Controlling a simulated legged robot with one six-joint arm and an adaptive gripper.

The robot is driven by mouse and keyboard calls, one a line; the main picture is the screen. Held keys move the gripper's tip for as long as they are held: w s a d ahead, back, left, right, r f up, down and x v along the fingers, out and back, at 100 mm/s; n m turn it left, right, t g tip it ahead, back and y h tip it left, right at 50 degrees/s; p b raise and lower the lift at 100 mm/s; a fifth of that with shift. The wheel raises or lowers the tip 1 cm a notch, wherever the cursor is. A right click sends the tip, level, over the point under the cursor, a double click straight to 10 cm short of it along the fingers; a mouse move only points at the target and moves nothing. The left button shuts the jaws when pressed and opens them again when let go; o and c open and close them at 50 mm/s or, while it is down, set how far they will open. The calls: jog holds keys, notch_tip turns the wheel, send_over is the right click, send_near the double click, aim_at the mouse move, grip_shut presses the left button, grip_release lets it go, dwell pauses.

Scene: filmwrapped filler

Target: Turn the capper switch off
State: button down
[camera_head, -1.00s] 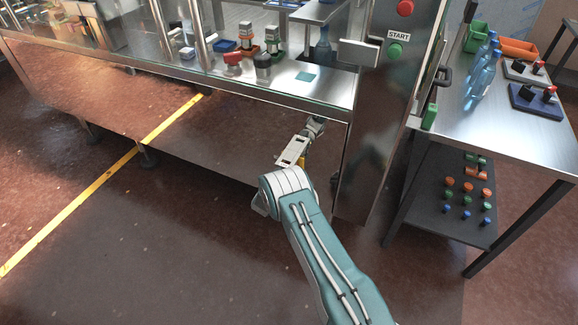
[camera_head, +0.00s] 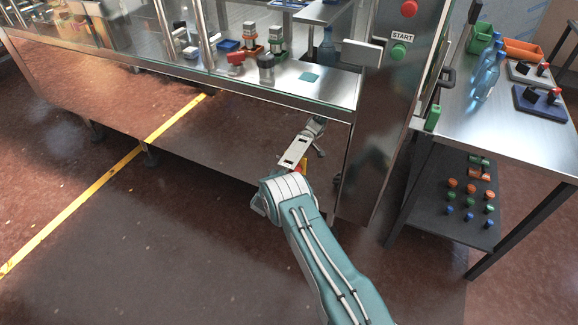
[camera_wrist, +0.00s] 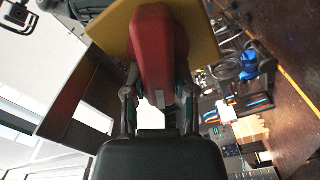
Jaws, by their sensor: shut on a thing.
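The capper switch has a red handle (camera_wrist: 155,40) on a yellow plate (camera_wrist: 202,38), large at the top of the wrist view. My gripper (camera_wrist: 158,92) has one finger on each side of the red handle and is shut on it. The switch's angle marks are not visible. In the head view a small red and yellow patch (camera_head: 301,168) shows beside my wrist, low by the machine's right end. My arm hides most of it, and my fingertips are too small to make out there.
The machine (camera_head: 200,110) with its glass front spans the upper left. A steel post (camera_head: 385,130) with a red button (camera_head: 409,8) and green START button (camera_head: 399,51) stands right of my wrist. A steel table (camera_head: 470,125) holds bottles. The floor at left is clear.

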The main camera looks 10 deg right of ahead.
jog(key=n, duration=0.5)
jog(key=shift+w+a+f, duration=0.15)
jog(key=shift+a+f, duration=0.15)
jog(key=shift+f, duration=0.1)
jog(key=shift+n, duration=0.5)
jog(key=shift+f, duration=0.2)
jog(key=shift+c, duration=2.2)
grip_release()
jog(key=v, duration=1.2)
